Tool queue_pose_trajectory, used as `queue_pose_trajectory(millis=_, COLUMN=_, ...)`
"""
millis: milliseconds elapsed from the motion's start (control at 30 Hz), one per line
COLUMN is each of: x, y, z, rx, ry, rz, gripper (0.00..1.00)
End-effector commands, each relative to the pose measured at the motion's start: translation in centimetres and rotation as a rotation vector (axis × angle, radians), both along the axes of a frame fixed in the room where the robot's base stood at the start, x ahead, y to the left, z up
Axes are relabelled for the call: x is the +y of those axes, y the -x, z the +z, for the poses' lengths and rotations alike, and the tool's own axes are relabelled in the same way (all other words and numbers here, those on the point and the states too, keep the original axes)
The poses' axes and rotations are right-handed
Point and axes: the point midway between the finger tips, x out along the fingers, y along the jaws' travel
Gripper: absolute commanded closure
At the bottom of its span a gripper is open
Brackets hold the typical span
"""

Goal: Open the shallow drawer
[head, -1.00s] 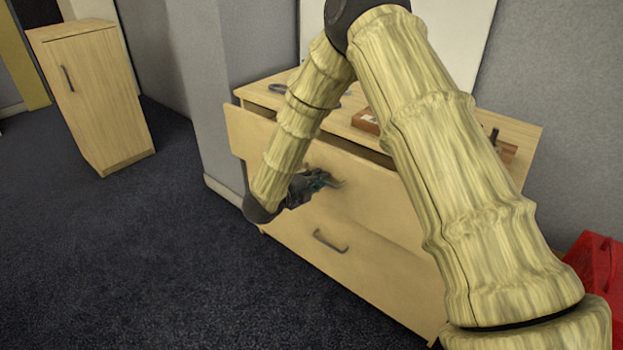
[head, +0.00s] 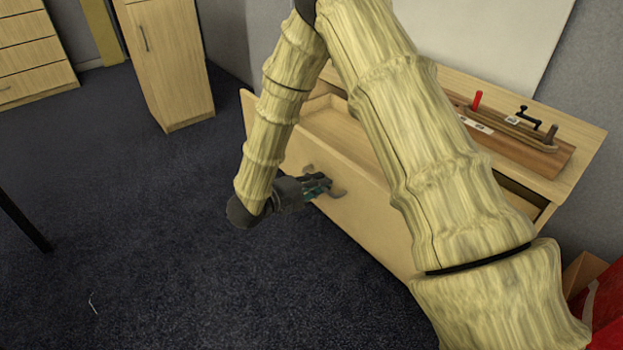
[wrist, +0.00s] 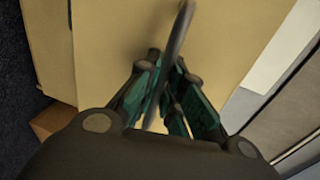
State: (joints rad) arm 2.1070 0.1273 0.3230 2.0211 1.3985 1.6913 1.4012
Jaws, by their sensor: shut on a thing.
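The shallow drawer (head: 352,212) is the upper drawer of a light wood chest. It stands well out from the chest, and part of its bare inside shows behind the front panel. My gripper (head: 326,187) is at the drawer's front, shut on the drawer handle (wrist: 179,40). In the wrist view the dark handle bar runs between the teal finger pads of my gripper (wrist: 168,100), with the pale drawer front behind it. My arm hides the middle of the chest and part of the drawer.
A wooden board with a red peg and a black crank (head: 520,135) lies on the chest top. A tall wood cabinet (head: 170,65) and another drawer unit (head: 35,60) stand at the back left. A red thing (head: 600,305) is at the lower right. Dark carpet (head: 150,240) at left is mostly clear.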

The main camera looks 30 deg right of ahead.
Motion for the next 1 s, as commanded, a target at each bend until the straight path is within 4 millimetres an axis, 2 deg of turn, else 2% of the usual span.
queue_pose_trajectory(millis=267, x=0.0, y=0.0, z=0.1, rx=-0.002, ry=0.001, rz=0.000, gripper=1.00)
queue_pose_trajectory(millis=300, x=0.0, y=-0.1, z=0.1, rx=-0.002, ry=0.001, rz=0.000, gripper=0.89)
queue_pose_trajectory(millis=400, x=0.1, y=0.0, z=0.0, rx=-0.001, ry=0.001, rz=0.000, gripper=0.71)
queue_pose_trajectory(millis=433, x=0.1, y=0.0, z=0.0, rx=-0.001, ry=0.001, rz=0.000, gripper=0.69)
queue_pose_trajectory(millis=767, x=0.4, y=0.0, z=0.0, rx=-0.001, ry=0.001, rz=0.002, gripper=0.69)
queue_pose_trajectory(millis=867, x=1.0, y=0.1, z=0.2, rx=0.000, ry=0.001, rz=0.004, gripper=0.69)
queue_pose_trajectory(millis=1000, x=2.7, y=0.5, z=0.5, rx=0.000, ry=0.002, rz=0.004, gripper=0.69)
